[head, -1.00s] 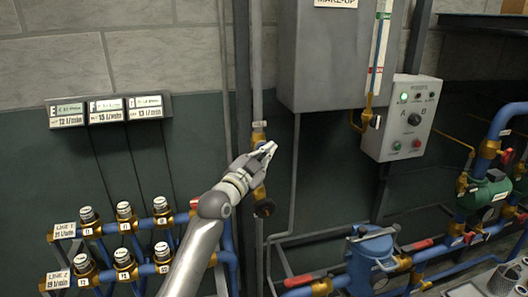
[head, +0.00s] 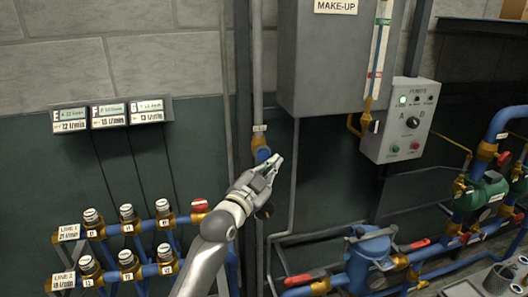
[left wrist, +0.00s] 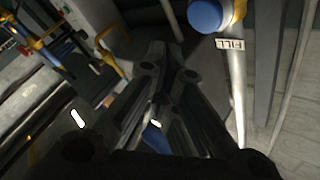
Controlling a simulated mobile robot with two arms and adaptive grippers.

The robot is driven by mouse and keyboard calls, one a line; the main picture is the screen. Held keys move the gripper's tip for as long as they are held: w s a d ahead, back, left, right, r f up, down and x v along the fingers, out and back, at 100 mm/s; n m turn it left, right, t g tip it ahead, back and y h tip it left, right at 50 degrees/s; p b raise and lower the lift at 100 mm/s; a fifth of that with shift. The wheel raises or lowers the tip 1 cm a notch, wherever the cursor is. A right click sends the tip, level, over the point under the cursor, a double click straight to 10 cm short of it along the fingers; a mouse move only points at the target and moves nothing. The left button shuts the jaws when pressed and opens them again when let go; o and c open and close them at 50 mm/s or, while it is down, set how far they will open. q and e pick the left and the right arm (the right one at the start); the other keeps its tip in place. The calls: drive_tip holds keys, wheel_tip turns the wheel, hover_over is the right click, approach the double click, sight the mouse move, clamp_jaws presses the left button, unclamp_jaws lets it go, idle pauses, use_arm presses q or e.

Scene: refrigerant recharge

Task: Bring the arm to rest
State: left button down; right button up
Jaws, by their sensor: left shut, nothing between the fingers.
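My left gripper (head: 276,160) is in front of the wall, just right of the vertical fill pipe (head: 258,90). Its fingers are shut with nothing between them. They also show in the left wrist view (left wrist: 168,55), dark and close to the camera. A valve with a blue body (head: 262,153) on the pipe is close to the gripper; its lower part is hidden by the hand. In the left wrist view the blue part (left wrist: 205,15) and a FILL label (left wrist: 236,44) show apart from the fingers. My right gripper is not in view.
A grey make-up tank (head: 335,60) and a pump control box (head: 405,120) are on the wall at right. Two rows of blue manifold pipes (head: 140,226) are at lower left. A blue strainer (head: 370,250) and red-handled valves (head: 415,244) are at lower right.

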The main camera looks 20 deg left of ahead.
use_arm(q)
drive_tip(key=shift+s+d+p, duration=0.3)
drive_tip(key=shift+s+d, duration=0.2)
drive_tip(key=shift+s, duration=0.25)
